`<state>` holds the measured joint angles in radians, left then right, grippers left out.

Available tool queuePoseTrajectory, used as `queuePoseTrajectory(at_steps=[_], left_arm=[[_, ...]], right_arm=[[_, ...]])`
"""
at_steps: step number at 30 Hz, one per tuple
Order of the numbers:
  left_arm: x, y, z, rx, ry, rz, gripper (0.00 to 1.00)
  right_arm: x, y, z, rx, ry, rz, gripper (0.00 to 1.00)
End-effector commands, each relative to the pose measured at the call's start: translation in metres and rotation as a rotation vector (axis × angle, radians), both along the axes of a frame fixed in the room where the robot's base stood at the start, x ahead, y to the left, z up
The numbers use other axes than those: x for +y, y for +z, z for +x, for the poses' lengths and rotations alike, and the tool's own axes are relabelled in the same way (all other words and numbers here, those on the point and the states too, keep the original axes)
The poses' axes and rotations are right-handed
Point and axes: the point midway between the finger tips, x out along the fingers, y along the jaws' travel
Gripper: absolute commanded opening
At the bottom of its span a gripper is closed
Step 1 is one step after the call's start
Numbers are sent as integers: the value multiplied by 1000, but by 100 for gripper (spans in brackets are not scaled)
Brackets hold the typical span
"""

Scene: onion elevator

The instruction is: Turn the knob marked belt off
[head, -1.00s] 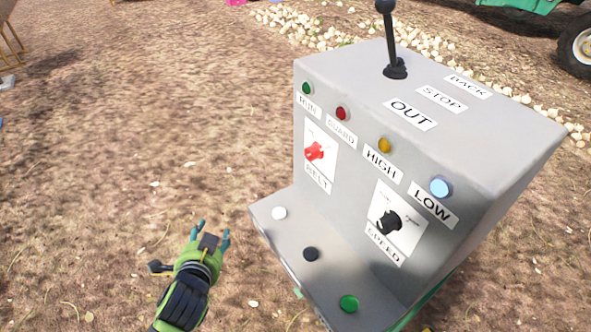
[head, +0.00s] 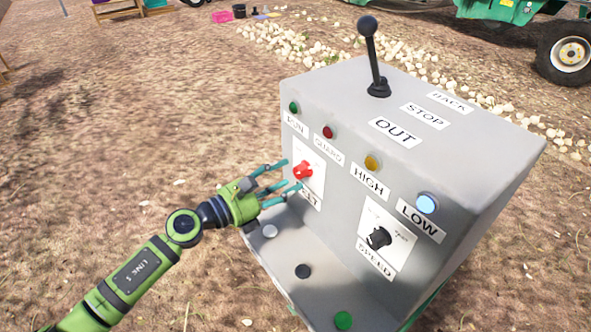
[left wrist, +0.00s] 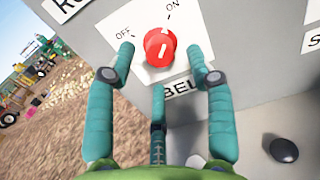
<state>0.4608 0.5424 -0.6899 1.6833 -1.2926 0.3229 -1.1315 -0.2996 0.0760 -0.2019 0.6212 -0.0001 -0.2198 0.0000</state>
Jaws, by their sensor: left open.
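The red BELT knob (head: 303,170) sits on a white plate on the front of the grey control box (head: 330,110). In the left wrist view the red knob (left wrist: 160,47) has a white mark near its top pointing towards ON, with OFF printed to the upper left. My left gripper (head: 282,178) is open, its teal fingers spread around the knob's sides, with a third finger below. In the wrist view my left gripper (left wrist: 165,60) is close in front of the knob; I cannot tell whether the fingers touch it. My right gripper is not in view.
The black SPEED knob (head: 378,238) is to the right on the same face. A lever (head: 374,60) stands on top. White (head: 270,231), black (head: 303,271) and green (head: 343,320) buttons lie on the lower ledge. Open ground is at left.

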Motion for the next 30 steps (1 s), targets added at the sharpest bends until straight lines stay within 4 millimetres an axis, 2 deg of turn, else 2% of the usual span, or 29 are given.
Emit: queuePoseTrajectory(at_steps=[6, 17, 20, 21, 30], left_arm=[[-24, 1, 16, 1, -1, -3, 54], [-29, 0, 20, 2, 0, -3, 54], [-29, 0, 20, 2, 0, -3, 18], [-29, 0, 20, 2, 1, -3, 2], [-28, 0, 20, 9, 1, -9, 0]], right_arm=[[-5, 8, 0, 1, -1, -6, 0], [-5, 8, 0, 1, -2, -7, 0], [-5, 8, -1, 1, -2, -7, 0], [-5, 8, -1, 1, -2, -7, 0], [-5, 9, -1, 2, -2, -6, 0]])
